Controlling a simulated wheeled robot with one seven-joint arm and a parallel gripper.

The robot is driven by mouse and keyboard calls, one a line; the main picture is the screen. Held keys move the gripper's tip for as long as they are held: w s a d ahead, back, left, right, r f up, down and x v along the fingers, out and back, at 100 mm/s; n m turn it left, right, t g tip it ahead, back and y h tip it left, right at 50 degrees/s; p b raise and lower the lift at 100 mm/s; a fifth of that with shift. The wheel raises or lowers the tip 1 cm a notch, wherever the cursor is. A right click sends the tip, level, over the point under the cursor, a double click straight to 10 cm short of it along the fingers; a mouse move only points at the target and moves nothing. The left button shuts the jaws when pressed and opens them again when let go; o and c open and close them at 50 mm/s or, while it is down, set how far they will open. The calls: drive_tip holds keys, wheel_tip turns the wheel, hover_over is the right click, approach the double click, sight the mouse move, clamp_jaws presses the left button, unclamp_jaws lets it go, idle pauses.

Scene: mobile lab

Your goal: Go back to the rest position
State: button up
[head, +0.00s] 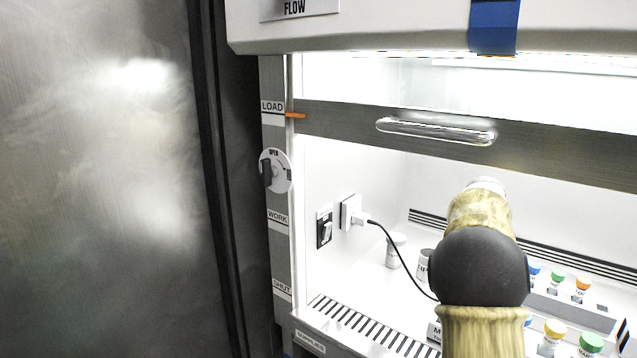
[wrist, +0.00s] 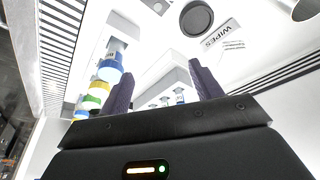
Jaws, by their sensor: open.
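My gripper (wrist: 163,78) shows in the wrist view as two dark fingers held apart with nothing between them. In the head view my arm reaches into the white flow cabinet from the lower right, and it hides the gripper. In the wrist view a white block with small vials (wrist: 170,100) lies beyond the fingers. Bottles with a blue cap (wrist: 110,70), a yellow cap (wrist: 92,102) and a green cap (wrist: 99,84) stand to the left of the left finger. I cannot tell their exact distance from it.
The sash (head: 340,122) sits above my arm, its edge by the LOAD label (head: 272,107). A black cable (head: 395,247) runs from a wall plug (head: 352,213) behind my arm. White jars (head: 395,251) stand inside. Capped bottles (head: 590,344) stand right. A WIPES label (wrist: 221,33) lies ahead.

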drive_tip(key=s+a+f+n, duration=0.1)
drive_tip(key=s+a+f, duration=0.1)
drive_tip(key=s+a+f+n+y, duration=0.1)
drive_tip(key=a+f+n, duration=0.1)
drive_tip(key=a, duration=0.1)
drive_tip(key=s+a+f+n+t, duration=0.1)
drive_tip(key=s+a, duration=0.1)
drive_tip(key=shift+s+a+f+n+y, duration=0.25)
drive_tip(key=shift+s+f+n+y, duration=0.05)
drive_tip(key=shift+f+n+y, duration=0.1)
drive_tip(key=s+a+f+n, duration=0.1)
drive_tip(key=s+a, duration=0.1)
drive_tip(key=s+a+f+n, duration=0.1)
drive_tip(key=a, duration=0.1)
drive_tip(key=s+a+f+n+y, duration=0.1)
drive_tip(key=s+a, duration=0.1)
drive_tip(key=shift+s+a+f+n, duration=0.2)
drive_tip(key=shift+s+a+n, duration=0.1)
drive_tip(key=shift+n, duration=0.1)
drive_tip(key=s+a+f+n+y, duration=0.1)
drive_tip(key=s+a+f+n, duration=0.1)
drive_tip(key=s+a+n, duration=0.3)
drive_tip(key=s+a+f+n, duration=0.2)
drive_tip(key=s+a+f, duration=0.15)
drive_tip(key=s, duration=0.45)
wheel_tip(320, 180, up, 23)
drive_tip(key=p, duration=2.2)
drive_tip(key=shift+w+a+r+t+p, duration=0.2)
drive_tip(key=shift+t+p, duration=0.1)
drive_tip(key=shift+t, duration=0.1)
